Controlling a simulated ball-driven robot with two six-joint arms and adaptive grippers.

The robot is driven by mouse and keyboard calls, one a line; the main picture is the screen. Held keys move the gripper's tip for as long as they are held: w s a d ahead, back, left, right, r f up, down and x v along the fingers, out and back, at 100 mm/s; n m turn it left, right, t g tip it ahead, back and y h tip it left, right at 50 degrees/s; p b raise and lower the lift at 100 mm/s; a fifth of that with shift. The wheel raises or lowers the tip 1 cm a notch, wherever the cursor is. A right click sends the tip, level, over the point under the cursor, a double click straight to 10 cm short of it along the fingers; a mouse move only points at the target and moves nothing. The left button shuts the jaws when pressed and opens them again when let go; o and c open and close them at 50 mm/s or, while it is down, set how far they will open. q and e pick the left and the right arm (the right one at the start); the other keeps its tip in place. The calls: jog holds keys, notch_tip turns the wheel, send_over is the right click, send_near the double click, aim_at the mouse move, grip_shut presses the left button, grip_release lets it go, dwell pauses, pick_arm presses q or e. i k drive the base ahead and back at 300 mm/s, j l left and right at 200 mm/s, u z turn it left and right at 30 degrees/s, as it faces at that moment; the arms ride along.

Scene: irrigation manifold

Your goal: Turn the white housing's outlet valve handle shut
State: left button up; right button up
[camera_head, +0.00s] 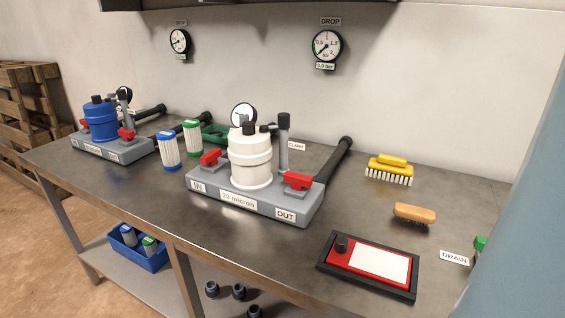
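The white housing (250,160) stands upright on a grey base (240,205) in the middle of the bench. The base carries labels reading IN, 25 micron or similar, and OUT. The red outlet valve handle (297,181) sits above the OUT label, on the right of the housing. A red inlet handle (210,157) sits above the IN label on the left. The exact angle of the outlet handle is hard to tell. Neither gripper is in view.
A blue housing (100,120) on a similar base stands at the far left. Blue and green-capped cartridges (169,152) stand between the housings. A blue-grey surface fills the right edge.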

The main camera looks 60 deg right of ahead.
aim_at(298, 181)
jog(key=l+z, duration=0.15)
jog(key=z, duration=1.55)
